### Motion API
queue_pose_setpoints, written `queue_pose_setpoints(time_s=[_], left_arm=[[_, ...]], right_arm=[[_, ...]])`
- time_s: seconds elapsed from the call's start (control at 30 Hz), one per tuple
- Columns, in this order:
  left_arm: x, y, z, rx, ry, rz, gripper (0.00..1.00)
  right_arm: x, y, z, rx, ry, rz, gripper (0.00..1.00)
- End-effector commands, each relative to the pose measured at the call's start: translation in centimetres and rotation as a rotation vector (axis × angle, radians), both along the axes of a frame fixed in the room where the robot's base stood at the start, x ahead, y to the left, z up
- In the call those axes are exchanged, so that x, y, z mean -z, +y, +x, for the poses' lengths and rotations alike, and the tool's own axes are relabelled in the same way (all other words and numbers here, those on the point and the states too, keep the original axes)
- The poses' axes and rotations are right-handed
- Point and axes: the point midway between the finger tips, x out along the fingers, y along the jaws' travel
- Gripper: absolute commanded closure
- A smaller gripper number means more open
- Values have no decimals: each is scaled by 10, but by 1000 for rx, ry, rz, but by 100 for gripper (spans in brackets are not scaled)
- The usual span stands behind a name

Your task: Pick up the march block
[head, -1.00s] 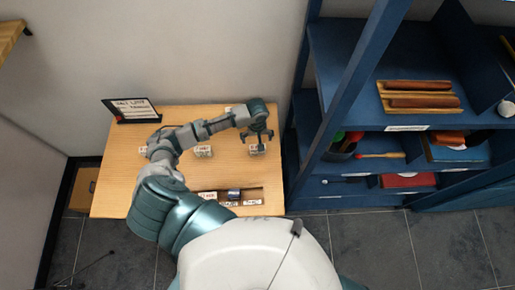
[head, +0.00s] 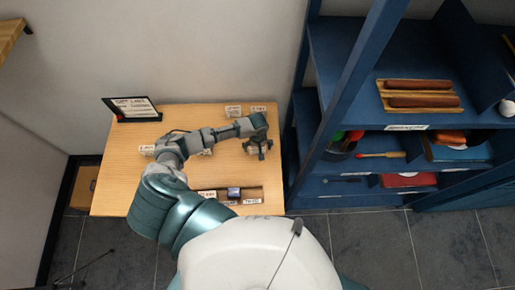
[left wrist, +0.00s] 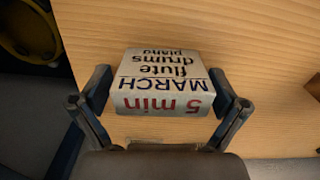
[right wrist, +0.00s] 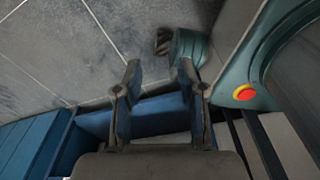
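The march block (left wrist: 160,75) is a white block lettered MARCH, flute, drums, piano and 5 min, upside down in the left wrist view. It stands on the wooden table at the right side. My left gripper (head: 258,150) is down over it and largely hides it in the head view. In the left wrist view the left fingers (left wrist: 161,98) are spread wide, one on each side of the block, very close to its sides. My right gripper (right wrist: 160,78) has its fingers apart and empty, above the floor and blue shelving, away from the table.
Other small labelled blocks stand at the table's back (head: 233,111) and left (head: 147,150). A recessed slot at the front edge holds several blocks, one dark blue (head: 234,193). A sign (head: 132,108) stands at the back left. A blue shelf unit (head: 345,70) rises just right of the table.

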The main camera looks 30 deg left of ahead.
Motion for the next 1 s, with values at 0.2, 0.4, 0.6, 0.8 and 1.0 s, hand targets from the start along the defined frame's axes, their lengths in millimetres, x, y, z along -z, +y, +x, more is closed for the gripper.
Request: queue_pose_setpoints(time_s=[0.2,0.4,0.6,0.8,1.0], left_arm=[[1,3,0,-1,1,-2,59],[1,3,0,-1,1,-2,59],[-4,3,0,-1,1,-2,59],[-26,2,1,0,-2,-4,59],[-37,-16,-24,3,3,-5,59]], right_arm=[[0,-11,2,1,-3,-14,60],[0,-15,3,2,-4,-18,60],[0,-12,3,2,-4,-14,60],[0,-2,3,4,-5,-2,60],[-1,0,4,3,-5,0,60]])
